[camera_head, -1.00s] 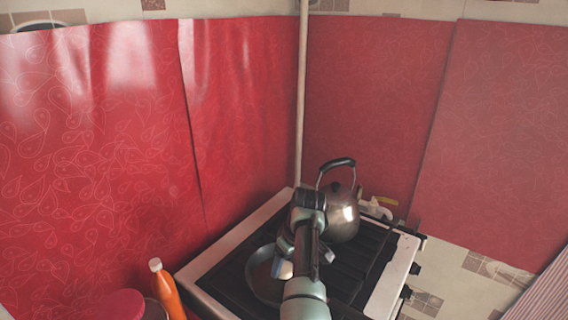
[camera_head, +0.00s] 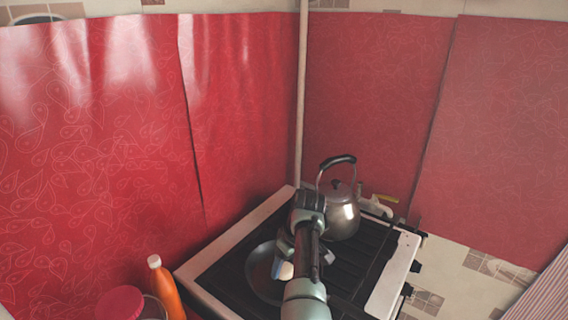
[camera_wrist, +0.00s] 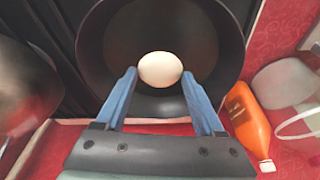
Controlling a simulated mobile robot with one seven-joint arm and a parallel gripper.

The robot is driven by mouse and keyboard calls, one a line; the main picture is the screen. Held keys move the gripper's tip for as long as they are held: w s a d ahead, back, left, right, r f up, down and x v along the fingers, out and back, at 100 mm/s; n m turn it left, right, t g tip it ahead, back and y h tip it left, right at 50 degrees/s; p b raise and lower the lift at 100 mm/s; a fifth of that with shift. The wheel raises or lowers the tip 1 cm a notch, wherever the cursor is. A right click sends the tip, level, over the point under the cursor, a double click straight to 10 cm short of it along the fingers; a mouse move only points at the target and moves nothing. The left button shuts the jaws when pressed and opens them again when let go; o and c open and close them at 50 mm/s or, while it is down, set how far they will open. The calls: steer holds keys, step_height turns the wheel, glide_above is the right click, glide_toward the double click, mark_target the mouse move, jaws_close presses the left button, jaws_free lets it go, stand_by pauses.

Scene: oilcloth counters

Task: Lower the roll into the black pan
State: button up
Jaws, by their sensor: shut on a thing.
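The roll (camera_wrist: 160,69) is pale, smooth and rounded. In the wrist view it sits between the blue fingertips of my gripper (camera_wrist: 159,75), which is shut on it. The black pan (camera_wrist: 112,45) lies behind the roll, and the roll shows against the pan's inside. I cannot tell whether the roll touches the pan's bottom. In the head view the black pan (camera_head: 260,278) is on the stove's left side, partly hidden by my arm. My gripper (camera_head: 284,268) is over the pan's right part there, with the roll only small and partly visible.
A metal kettle (camera_head: 342,218) stands on the stove (camera_head: 222,258) behind my gripper. An orange bottle (camera_head: 165,287) and a container with a red lid (camera_head: 120,303) stand left of the stove. Red covered walls (camera_head: 245,130) close in the corner.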

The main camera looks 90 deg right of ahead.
steer(key=shift+f+b, duration=0.85)
steer(key=shift+f, duration=0.35)
stand_by(0.3)
steer(key=o, duration=1.5)
steer(key=shift+r, duration=0.2)
steer(key=v, duration=1.2)
steer(key=shift+r, duration=0.4)
